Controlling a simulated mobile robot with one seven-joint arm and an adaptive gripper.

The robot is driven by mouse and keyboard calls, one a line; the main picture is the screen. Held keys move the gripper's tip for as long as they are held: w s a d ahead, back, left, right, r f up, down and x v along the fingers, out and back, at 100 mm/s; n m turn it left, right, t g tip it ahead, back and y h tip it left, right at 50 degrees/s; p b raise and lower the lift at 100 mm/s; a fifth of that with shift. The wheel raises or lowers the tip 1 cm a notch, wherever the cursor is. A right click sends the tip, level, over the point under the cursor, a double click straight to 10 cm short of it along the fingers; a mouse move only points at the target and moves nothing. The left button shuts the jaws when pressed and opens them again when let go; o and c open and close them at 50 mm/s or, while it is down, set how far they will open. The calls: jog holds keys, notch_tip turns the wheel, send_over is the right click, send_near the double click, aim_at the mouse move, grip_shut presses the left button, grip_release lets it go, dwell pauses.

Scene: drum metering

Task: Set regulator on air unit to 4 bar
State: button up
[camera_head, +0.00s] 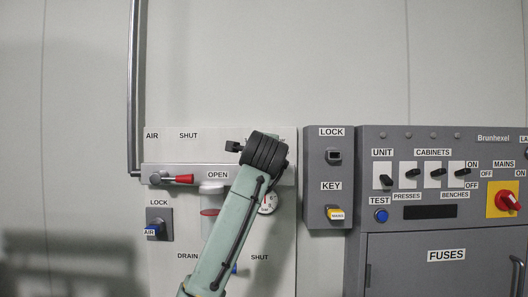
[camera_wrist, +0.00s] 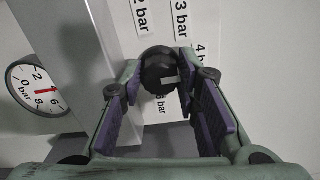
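In the wrist view the black regulator knob (camera_wrist: 158,72) has a small white mark on its face. It lies between the ends of my gripper's (camera_wrist: 160,68) purple-padded fingers, which stand apart on either side; I cannot tell whether they touch it. Labels around the knob include 2 bar (camera_wrist: 141,16), 3 bar (camera_wrist: 182,20) and 4 bar (camera_wrist: 200,56), partly covered. A round gauge (camera_wrist: 42,88) with a red needle is at the left; its exact reading is unclear. In the head view my arm hides the knob and most of the gauge (camera_head: 268,204).
The air panel (camera_head: 170,222) also carries a red-handled lever (camera_head: 178,179) by OPEN and a lock with a blue AIR tag (camera_head: 153,230). To the right are a lock and key box (camera_head: 329,165) and a grey switch cabinet (camera_head: 437,270) with a red mains switch (camera_head: 504,200).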

jog(key=o, duration=0.5)
jog(key=shift+c, duration=0.2)
jog(key=shift+s, duration=0.1)
jog(key=s, duration=0.8)
jog(key=shift+r, duration=0.15)
